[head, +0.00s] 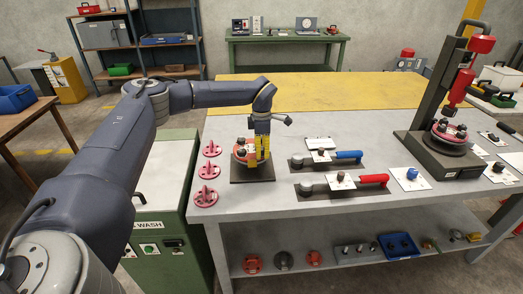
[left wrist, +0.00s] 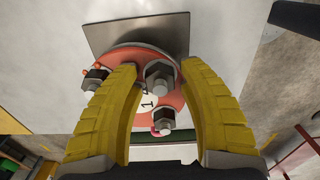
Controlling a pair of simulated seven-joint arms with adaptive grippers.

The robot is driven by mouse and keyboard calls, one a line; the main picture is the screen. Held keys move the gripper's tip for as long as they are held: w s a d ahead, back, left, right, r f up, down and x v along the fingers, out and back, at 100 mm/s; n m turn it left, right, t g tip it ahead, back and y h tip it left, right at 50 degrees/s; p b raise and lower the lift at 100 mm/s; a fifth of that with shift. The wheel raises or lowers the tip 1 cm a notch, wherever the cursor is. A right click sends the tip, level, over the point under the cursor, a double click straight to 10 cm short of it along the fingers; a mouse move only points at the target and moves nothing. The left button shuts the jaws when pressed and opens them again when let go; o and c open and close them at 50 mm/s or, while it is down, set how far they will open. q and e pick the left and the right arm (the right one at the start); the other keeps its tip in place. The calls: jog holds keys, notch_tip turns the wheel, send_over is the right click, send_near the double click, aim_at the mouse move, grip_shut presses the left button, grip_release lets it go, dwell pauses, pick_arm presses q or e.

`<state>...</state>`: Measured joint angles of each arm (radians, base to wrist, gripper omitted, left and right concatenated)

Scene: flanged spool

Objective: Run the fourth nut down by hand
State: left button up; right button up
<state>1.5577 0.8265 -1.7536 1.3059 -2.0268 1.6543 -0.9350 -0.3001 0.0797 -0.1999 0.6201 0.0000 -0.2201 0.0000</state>
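The red flanged spool (head: 240,153) stands on a dark square plate (head: 252,178) at the left part of the grey bench. In the left wrist view its red flange (left wrist: 125,58) carries a numbered white label and several nuts on studs. My left gripper (head: 259,163) points down over the spool. My fingers hide part of the flange. My right gripper is not in view.
Several pink-red eye-topped pieces (head: 206,197) line the bench's left edge.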

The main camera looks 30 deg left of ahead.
aim_at(262, 149)
pick_arm(q)
jog(key=shift+o, duration=0.9)
notch_tip(262, 149, up, 12)
dwell(0.4)
